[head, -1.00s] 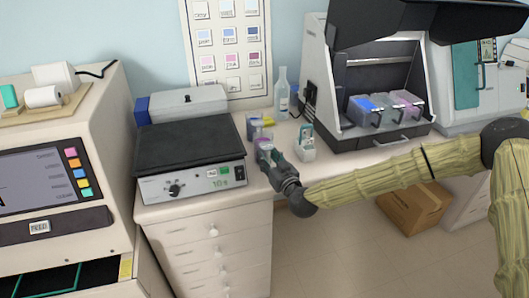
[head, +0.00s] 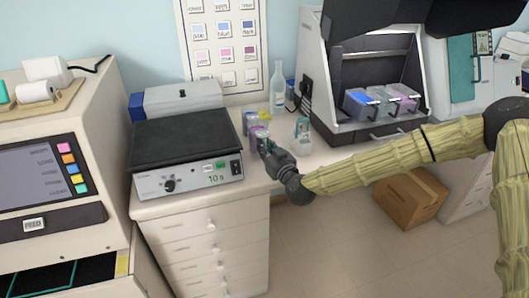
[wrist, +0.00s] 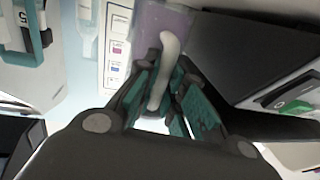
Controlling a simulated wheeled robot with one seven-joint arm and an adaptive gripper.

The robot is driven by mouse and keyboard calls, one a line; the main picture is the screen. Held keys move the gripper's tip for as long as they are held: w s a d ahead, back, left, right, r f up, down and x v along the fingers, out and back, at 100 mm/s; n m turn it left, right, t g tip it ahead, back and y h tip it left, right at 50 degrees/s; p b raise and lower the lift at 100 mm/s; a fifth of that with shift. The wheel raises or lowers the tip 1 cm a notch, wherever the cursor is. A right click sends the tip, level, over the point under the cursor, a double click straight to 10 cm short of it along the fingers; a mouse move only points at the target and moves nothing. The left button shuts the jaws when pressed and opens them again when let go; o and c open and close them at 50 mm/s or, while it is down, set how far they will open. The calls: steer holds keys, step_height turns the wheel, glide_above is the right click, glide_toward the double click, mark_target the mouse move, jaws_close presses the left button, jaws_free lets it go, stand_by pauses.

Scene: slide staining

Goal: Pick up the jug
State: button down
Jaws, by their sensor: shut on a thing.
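The jug (head: 259,135) is a small clear vessel with purple contents beside the right end of the black-topped unit in the head view. In the wrist view its purple body (wrist: 165,28) is at the top, with a pale curved handle (wrist: 166,60) toward me. My gripper (head: 265,146) is at the jug's near side. Its teal-padded fingers (wrist: 160,95) are shut on the handle. The jug looks roughly upright. I cannot tell whether its base touches the counter, since the gripper hides the lower part.
The black-topped unit (head: 187,146) stands close on the left. A small clear container (head: 302,132) is to the right, before the open dark cabinet (head: 370,60).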

steer(key=shift+r, duration=0.45)
steer(key=s+r+b, duration=0.1)
steer(key=s+b, duration=0.3)
steer(key=s, duration=1.2)
steer(key=shift+d+r, duration=0.4)
steer(key=shift+d, duration=0.05)
